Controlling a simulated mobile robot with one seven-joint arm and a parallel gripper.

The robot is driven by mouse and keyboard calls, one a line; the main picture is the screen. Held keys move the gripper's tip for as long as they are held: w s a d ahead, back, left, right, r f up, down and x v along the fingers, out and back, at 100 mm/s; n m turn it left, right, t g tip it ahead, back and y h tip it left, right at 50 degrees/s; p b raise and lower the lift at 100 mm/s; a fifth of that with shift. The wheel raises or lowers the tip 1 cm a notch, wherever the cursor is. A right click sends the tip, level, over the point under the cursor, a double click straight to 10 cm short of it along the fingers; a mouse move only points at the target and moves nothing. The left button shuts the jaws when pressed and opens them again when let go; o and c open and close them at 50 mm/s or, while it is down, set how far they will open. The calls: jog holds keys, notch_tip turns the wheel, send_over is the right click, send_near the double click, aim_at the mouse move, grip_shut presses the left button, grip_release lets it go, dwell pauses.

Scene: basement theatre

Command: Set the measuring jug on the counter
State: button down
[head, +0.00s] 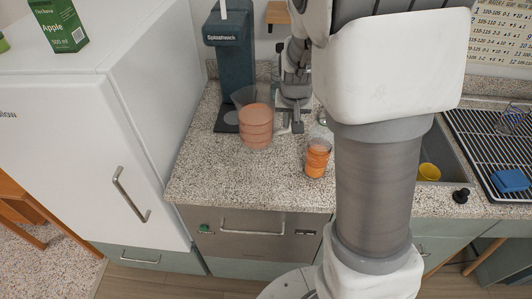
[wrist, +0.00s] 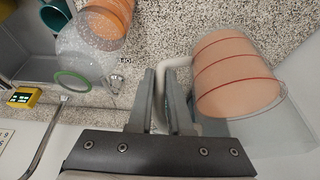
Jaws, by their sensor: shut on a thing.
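The measuring jug (head: 256,125) is clear, with peach-coloured contents and thin red lines around it. In the head view it is over the left part of the speckled counter (head: 200,165), in front of a dark drink machine. It looks about upright. I cannot tell whether its base touches the counter. In the wrist view the jug (wrist: 236,75) is at the right, its pale handle (wrist: 176,64) between my fingers. My gripper (wrist: 167,85) is shut on that handle. In the head view my gripper (head: 290,120) is just right of the jug, partly hidden by my arm.
The drink machine (head: 231,62) stands close behind the jug. An orange-filled clear cup (head: 317,158) stands to its right, near the front edge. A white fridge (head: 135,110) borders the counter's left side. A sink (head: 448,150) and drying rack (head: 490,135) are at right.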

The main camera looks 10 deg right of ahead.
notch_tip(320, 180, down, 9)
jog(key=shift+w+f+b, duration=0.1)
jog(key=shift+f+b, duration=0.05)
jog(key=shift+b, duration=0.95)
jog(key=shift+f, duration=0.1)
jog(key=c, duration=1.3)
grip_release()
jog(key=shift+f, duration=0.15)
jog(key=o, duration=0.5)
jog(key=shift+c, duration=0.2)
jog(key=shift+r, duration=0.2)
